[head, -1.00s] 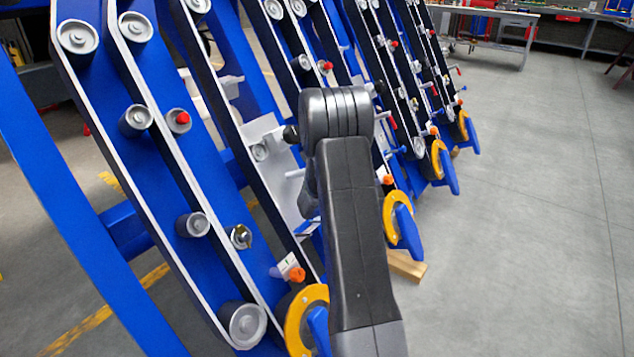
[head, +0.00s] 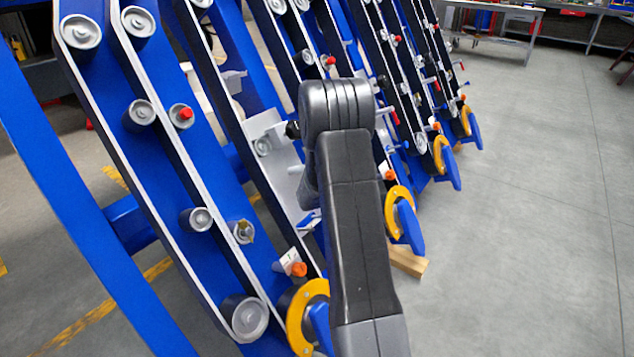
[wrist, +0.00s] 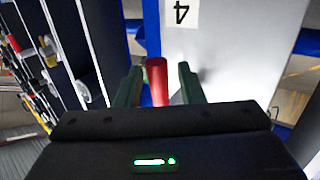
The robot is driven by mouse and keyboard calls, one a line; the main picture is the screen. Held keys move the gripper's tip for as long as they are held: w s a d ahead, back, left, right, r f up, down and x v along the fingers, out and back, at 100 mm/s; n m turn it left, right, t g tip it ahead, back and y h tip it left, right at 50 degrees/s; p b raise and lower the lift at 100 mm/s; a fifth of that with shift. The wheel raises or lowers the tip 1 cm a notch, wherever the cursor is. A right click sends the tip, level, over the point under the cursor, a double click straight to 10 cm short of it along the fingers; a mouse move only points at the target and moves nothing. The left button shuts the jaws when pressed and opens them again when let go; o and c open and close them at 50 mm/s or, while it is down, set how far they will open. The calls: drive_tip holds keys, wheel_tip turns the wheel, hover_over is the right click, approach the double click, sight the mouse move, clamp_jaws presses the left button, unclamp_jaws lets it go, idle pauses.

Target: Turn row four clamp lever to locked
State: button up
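In the wrist view a red clamp lever handle (wrist: 157,80) stands between the two green fingers of my gripper (wrist: 159,76). The gripper is open, with a gap on each side of the handle; how deep the handle sits between the fingers is hard to tell. A white label with an upside-down 4 (wrist: 181,13) is on the pale panel (wrist: 233,60) just beyond. The handle's lower end and pivot are hidden behind the gripper body. In the head view my arm hides my gripper and this lever.
An orange knob (head: 298,269) sticks out near the lower front. A wood block (head: 408,262) lies on the floor. Open grey floor (head: 530,220) is at right.

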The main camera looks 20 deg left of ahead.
drive_tip(key=shift+r, duration=0.1)
drive_tip(key=p+v, duration=0.3)
drive_tip(key=v, duration=1)
drive_tip(key=shift+s+d, duration=0.25)
drive_tip(key=shift+d, duration=0.1)
drive_tip(key=shift+w, duration=0.1)
drive_tip(key=b+x, duration=0.3)
drive_tip(key=x, duration=1)
drive_tip(key=shift+w+a, duration=0.2)
drive_tip(key=shift+a, duration=0.15)
